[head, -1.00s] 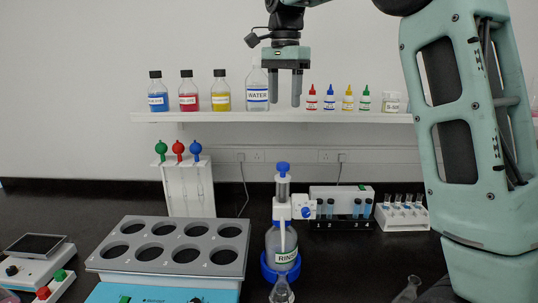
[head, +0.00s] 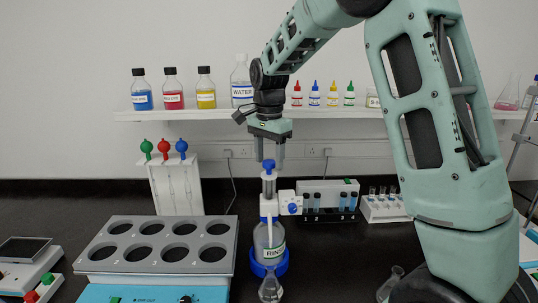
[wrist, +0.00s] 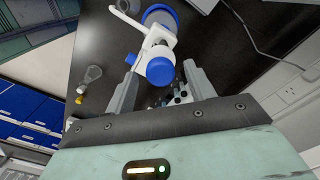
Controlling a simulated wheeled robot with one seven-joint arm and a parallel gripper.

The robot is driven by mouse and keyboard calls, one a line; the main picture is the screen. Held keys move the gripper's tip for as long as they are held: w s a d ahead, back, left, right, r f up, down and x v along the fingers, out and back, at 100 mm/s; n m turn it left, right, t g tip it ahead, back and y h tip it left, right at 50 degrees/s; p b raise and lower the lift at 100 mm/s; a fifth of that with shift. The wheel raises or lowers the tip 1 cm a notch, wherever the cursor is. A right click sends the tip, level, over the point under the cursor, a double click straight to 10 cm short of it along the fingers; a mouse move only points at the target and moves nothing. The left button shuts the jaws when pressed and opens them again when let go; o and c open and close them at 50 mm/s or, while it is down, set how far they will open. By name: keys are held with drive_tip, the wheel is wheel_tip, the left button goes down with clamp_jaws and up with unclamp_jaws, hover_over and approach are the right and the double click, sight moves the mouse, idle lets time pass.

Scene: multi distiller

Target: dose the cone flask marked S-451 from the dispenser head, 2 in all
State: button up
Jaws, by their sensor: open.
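The dispenser head (head: 268,205), with a blue plunger cap (head: 268,164) and white body, stands on a clear bottle (head: 262,240) labelled RINSE in a blue ring base. A small clear cone flask (head: 270,287) stands in front of the bottle, below the nozzle; its marking cannot be read. My gripper (head: 269,156) is open and points down just above the plunger cap. In the wrist view the blue cap (wrist: 160,71) shows between my open fingers (wrist: 160,66). I cannot tell whether they touch it. A cone flask also shows in the wrist view (wrist: 93,74).
A grey rack block (head: 160,255) with round holes stands left of the dispenser. A pipette stand (head: 176,188) is behind it. A tube rack (head: 328,208) is right of the dispenser. Another glass flask (head: 388,285) is partly behind my arm. A bottle shelf (head: 200,115) runs behind.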

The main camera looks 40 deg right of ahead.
sight(269, 161)
drive_tip(key=shift+f, duration=0.1)
clamp_jaws()
wheel_tip(269, 161, up, 4)
drive_tip(key=p, duration=0.3)
unclamp_jaws()
wheel_tip(269, 161, up, 18)
drive_tip(key=b, duration=0.2)
drive_tip(key=shift+f, duration=0.25)
